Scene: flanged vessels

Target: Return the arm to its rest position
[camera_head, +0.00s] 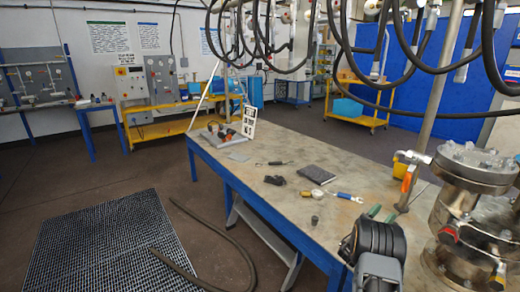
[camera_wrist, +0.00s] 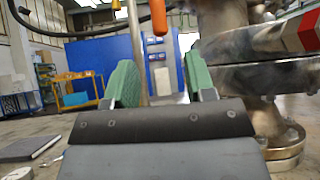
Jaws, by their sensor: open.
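My gripper (camera_wrist: 160,82) shows in the wrist view with its two green fingers apart and nothing between them. In the head view, my gripper (camera_head: 381,213) is low over the near right part of the table, partly hidden by my dark wrist. A steel flanged vessel (camera_head: 468,205) stands just right of it. In the wrist view the vessel's flanges (camera_wrist: 265,75) rise close beside the right finger. An orange handle (camera_wrist: 158,17) hangs above the gap between the fingers, and it also shows in the head view (camera_head: 407,181).
The blue-framed table (camera_head: 262,190) holds a dark notebook (camera_head: 315,174), a blue-handled tool (camera_head: 345,197) and other small items. Black hoses (camera_head: 350,85) hang above it. A floor grating (camera_head: 110,245) lies left. A yellow bench (camera_head: 170,128) stands at the back.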

